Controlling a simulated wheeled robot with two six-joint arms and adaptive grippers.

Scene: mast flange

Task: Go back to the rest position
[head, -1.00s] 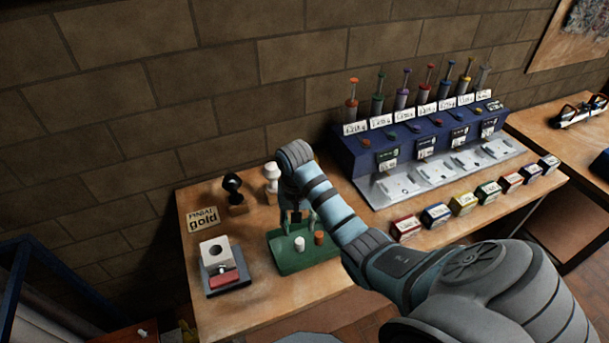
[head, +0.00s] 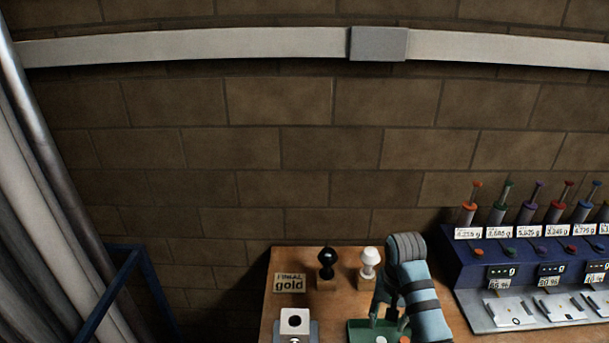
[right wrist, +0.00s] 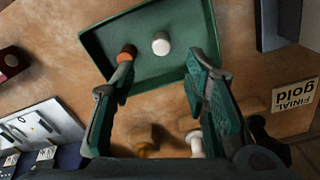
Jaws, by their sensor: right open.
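My right gripper (head: 388,322) hangs low over the green tray (head: 358,324) near the bottom of the head view. In the right wrist view the gripper (right wrist: 160,75) has its fingers wide apart with nothing between them. The green tray (right wrist: 98,42) lies beyond the fingertips there. It holds a white cylinder (right wrist: 161,43) and an orange-brown cylinder (right wrist: 127,53), the latter close to one finger in the picture. My left gripper is not in view.
A black knob (head: 326,262) and a white knob (head: 369,262) on wooden blocks stand behind the tray, beside a "FINIAL gold" sign (head: 289,283). A white block (head: 295,321) stands left. A blue dispenser rack (head: 470,265) is right. A blue frame (head: 127,275) stands left of the table.

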